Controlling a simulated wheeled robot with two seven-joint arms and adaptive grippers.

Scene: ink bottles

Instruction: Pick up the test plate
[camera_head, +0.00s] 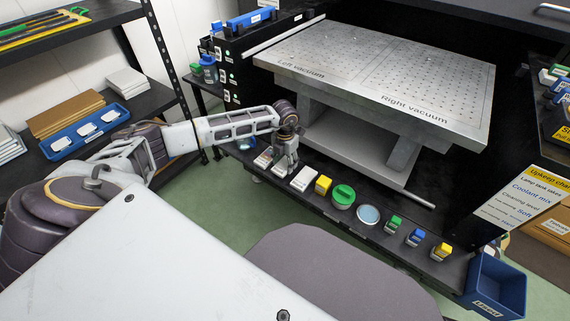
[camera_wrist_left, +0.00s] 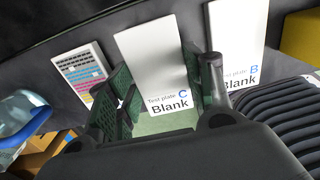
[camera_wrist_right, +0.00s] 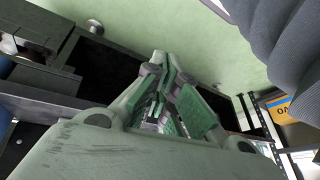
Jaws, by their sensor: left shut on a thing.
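Test plate C (camera_wrist_left: 155,70) is a thin white card marked "Blank". My left gripper (camera_wrist_left: 158,95) is shut on it, with a green finger on either side, in the left wrist view. In the head view my left gripper (camera_head: 287,162) reaches down to the front shelf and partly hides the plate. Test plate B (camera_wrist_left: 235,45), also white and marked "Blank", lies just right of it and shows in the head view (camera_head: 304,178). My right gripper (camera_wrist_right: 165,75) is shut and apparently empty in the right wrist view, over green floor. I cannot tell whether plate C is off the shelf.
A colour-chart card (camera_wrist_left: 82,72) lies left of plate C. Along the shelf stand a yellow block (camera_head: 323,185), a green-lidded jar (camera_head: 343,196), a round dish (camera_head: 368,215) and several small bottles. The vacuum table (camera_head: 380,75) rises behind. A blue bin (camera_head: 497,287) hangs at right.

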